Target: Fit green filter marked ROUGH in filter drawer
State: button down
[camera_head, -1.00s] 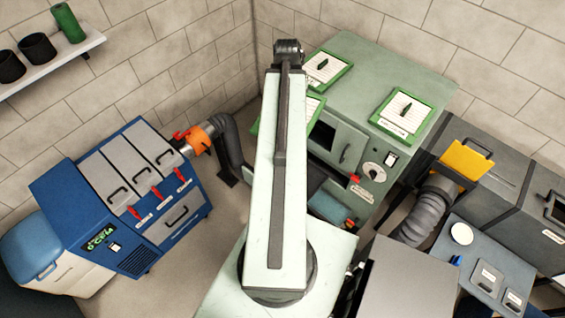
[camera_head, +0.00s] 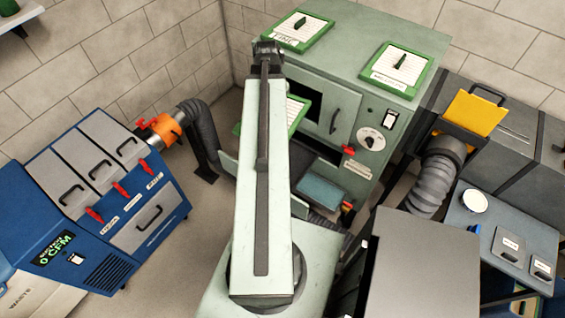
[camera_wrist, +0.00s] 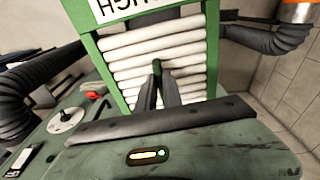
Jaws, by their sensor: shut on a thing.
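My gripper (camera_wrist: 166,88) is shut on the grip tab of a green-framed filter with white pleats (camera_wrist: 130,62). The frame's label is upside down and cut off in the wrist view; the letters "UGH" show. In the head view the held filter (camera_head: 297,113) is tilted and partly hidden behind my arm, in front of the green cabinet (camera_head: 350,50). My fingers are hidden there. An opening with grey panels and a blue-grey surface (camera_head: 321,191) shows low on the cabinet front; my arm covers part of it, so I cannot tell the drawer's full shape.
Two other green filters, one at the back left (camera_head: 303,31) and one at the right (camera_head: 402,66), lie on the cabinet top. A blue machine (camera_head: 60,215) with a hose stands left. A grey duct hose (camera_head: 433,175) and a small table (camera_head: 500,225) are at the right.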

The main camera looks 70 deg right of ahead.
jog(key=s+d+f+b, duration=0.1)
jog(key=f+b, duration=1)
jog(key=f, duration=0.2)
jog(key=s+d+f+m+b, duration=0.1)
jog(key=d+f+b, duration=0.1)
jog(key=f+b, duration=0.9)
jog(key=shift+s+d+f+m, duration=0.15)
jog(key=shift+f+m, duration=0.15)
jog(key=shift+f, duration=0.6)
jog(key=shift+f+b, duration=0.1)
jog(key=shift+b, duration=0.2)
jog(key=shift+f+b, duration=1.65)
jog(key=shift+f, duration=0.1)
jog(key=shift+f, duration=0.15)
jog(key=shift+f+b, duration=2.7)
jog(key=shift+b, duration=0.25)
